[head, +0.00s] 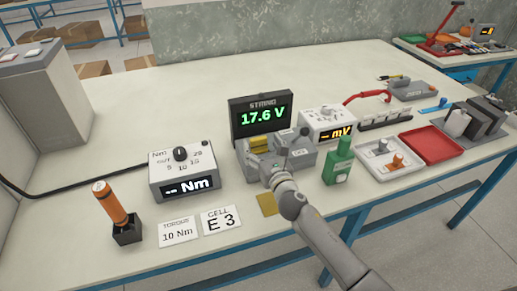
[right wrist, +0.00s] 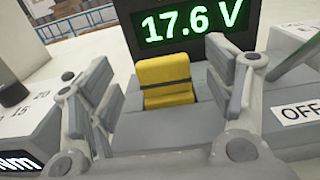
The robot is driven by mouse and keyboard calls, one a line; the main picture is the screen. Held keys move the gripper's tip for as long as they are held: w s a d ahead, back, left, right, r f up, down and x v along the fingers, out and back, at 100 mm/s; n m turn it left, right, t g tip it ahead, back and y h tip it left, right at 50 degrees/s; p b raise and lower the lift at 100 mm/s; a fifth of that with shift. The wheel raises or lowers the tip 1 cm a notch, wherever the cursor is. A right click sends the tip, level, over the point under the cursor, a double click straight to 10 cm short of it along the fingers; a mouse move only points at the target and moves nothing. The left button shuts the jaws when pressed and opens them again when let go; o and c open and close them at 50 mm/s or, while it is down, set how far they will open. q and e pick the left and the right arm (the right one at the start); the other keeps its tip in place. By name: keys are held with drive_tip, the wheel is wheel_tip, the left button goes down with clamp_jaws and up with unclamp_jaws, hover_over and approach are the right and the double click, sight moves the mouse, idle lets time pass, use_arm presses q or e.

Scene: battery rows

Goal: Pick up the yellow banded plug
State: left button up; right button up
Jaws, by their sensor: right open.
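The yellow plug (right wrist: 165,80) with a dark band sits upright in the grey block under the display in the right wrist view. In the head view its yellow top (head: 260,142) shows behind my right gripper (head: 277,160). My right gripper is open, with one finger pad to the left of the plug and one to the right (right wrist: 165,95). Gaps show between the plug and both pads, and nothing is held. The lower part of the plug is hidden in the block. My left gripper is not in view.
The display (head: 261,115) reading 17.6 V stands right behind the plug. A torque box (head: 183,172) is to the left, a mV meter (head: 328,124) and a green bottle-like item (head: 338,163) to the right. A red tray (head: 432,145) lies farther right.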

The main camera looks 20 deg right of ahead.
sight(260, 140)
drive_tip(key=w, duration=0.3)
drive_tip(key=shift+w, duration=0.45)
drive_tip(key=shift+c, duration=1)
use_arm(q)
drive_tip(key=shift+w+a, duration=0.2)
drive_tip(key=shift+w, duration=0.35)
use_arm(e)
drive_tip(key=c, duration=1)
